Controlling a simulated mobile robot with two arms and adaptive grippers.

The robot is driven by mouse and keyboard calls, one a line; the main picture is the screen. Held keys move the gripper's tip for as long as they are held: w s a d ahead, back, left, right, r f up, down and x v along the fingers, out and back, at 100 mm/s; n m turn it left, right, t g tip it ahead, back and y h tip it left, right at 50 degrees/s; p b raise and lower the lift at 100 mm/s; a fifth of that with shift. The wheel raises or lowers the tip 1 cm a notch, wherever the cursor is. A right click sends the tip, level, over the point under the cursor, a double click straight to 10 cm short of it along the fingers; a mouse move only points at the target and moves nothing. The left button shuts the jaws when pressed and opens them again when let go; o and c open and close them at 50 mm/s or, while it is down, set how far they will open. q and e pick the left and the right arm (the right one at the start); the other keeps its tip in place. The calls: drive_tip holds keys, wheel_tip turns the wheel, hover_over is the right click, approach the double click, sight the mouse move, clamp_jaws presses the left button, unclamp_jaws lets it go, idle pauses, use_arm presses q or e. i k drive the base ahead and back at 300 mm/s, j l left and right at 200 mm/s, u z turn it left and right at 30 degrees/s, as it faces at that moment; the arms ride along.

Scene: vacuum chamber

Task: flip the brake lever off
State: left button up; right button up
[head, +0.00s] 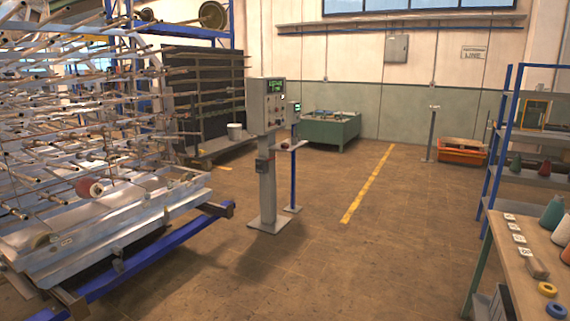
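I cannot pick out a brake lever with certainty. A grey control console (265,108) with a screen and several knobs or buttons stands on a grey post near the middle of the head view. A large metal rack machine (75,150) with many rods and rollers fills the left side. Neither of my grippers is in view.
A blue post with a small shelf (291,146) stands just right of the console. A workbench (520,262) with cones and rolls is at the lower right, by a blue-framed shelf (500,145). A blue beam (160,258) runs low at left. The central floor is clear.

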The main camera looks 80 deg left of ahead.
sight(258, 165)
drive_tip(key=j+u, duration=0.3)
drive_tip(key=u, duration=0.2)
drive_tip(key=j+u, duration=0.65)
drive_tip(key=u, duration=0.3)
drive_tip(key=i+j+u, duration=0.2)
drive_tip(key=u, duration=0.25)
drive_tip(key=i+j+u, duration=0.25)
drive_tip(key=u, duration=0.2)
drive_tip(key=i+j+u, duration=0.5)
drive_tip(key=u, duration=0.35)
drive_tip(key=i+j, duration=0.1)
drive_tip(key=i, duration=0.6)
drive_tip(key=i+j, duration=0.1)
drive_tip(key=i, duration=0.55)
drive_tip(key=i+j+z, duration=0.15)
drive_tip(key=i+z, duration=0.15)
drive_tip(key=i, duration=0.15)
drive_tip(key=i+j+z, duration=0.25)
drive_tip(key=i, duration=0.2)
drive_tip(key=i+j+z, duration=0.3)
drive_tip(key=i+l, duration=0.4)
drive_tip(key=i, duration=0.25)
drive_tip(key=i+l+u, duration=0.1)
drive_tip(key=i+l, duration=0.3)
drive_tip(key=i, duration=0.3)
drive_tip(key=i+l, duration=0.45)
drive_tip(key=i, duration=0.2)
drive_tip(key=i+l+u, duration=0.1)
drive_tip(key=i+l, duration=0.35)
drive_tip(key=i, duration=0.2)
